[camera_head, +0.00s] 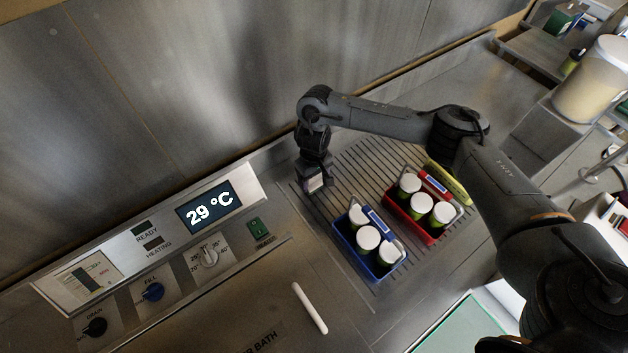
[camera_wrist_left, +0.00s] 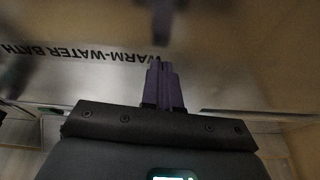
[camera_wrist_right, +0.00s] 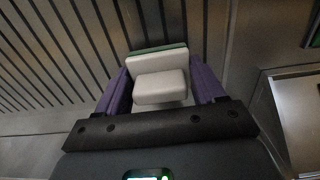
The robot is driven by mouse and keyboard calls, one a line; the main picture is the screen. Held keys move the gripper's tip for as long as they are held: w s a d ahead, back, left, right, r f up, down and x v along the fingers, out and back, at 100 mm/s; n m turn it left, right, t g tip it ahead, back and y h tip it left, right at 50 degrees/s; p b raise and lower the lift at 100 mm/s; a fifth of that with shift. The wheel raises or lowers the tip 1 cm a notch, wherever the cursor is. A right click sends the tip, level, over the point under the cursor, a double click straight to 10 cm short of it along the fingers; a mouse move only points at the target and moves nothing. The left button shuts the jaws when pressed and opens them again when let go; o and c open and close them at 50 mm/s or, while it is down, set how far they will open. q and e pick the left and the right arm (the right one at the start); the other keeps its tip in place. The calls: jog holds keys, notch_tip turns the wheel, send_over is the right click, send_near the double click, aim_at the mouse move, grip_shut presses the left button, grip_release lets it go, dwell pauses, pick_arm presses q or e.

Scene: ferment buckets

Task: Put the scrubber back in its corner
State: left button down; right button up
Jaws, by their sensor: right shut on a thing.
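The scrubber, a pale block with a green layer along one edge, shows in the right wrist view (camera_wrist_right: 160,86) between the purple fingers of my right gripper (camera_wrist_right: 158,76). The fingers press on its two sides. In the head view my right gripper (camera_head: 315,180) points down at the upper left end of the slatted drain area, near the back wall. The scrubber (camera_head: 316,185) shows partly there; whether it touches the surface is unclear. My left gripper (camera_wrist_left: 165,82) is shut and empty in the left wrist view, over the metal surface lettered WARM-WATER BATH.
A blue crate (camera_head: 345,248) and a red crate (camera_head: 425,241) with white-lidded jars stand on the slats (camera_head: 350,160), right of the right gripper. A control panel (camera_head: 165,245) lies left. A white bar (camera_head: 310,308) lies in front. A lidded bucket (camera_head: 590,85) stands far right.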

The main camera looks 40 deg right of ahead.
pick_arm(q)
jog(key=shift+f, duration=0.2)
pick_arm(e)
jog(key=shift+f, duration=0.55)
jog(key=shift+f, duration=0.1)
pick_arm(q)
jog(key=shift+d, duration=0.1)
pick_arm(e)
jog(key=o, duration=1)
pick_arm(q)
notch_tip(320, 180, up, 3)
jog(key=p, duration=0.3)
pick_arm(e)
notch_tip(320, 180, up, 10)
jog(key=shift+r, duration=0.2)
pick_arm(q)
jog(key=shift+r, duration=0.2)
pick_arm(e)
jog(key=shift+r, duration=0.95)
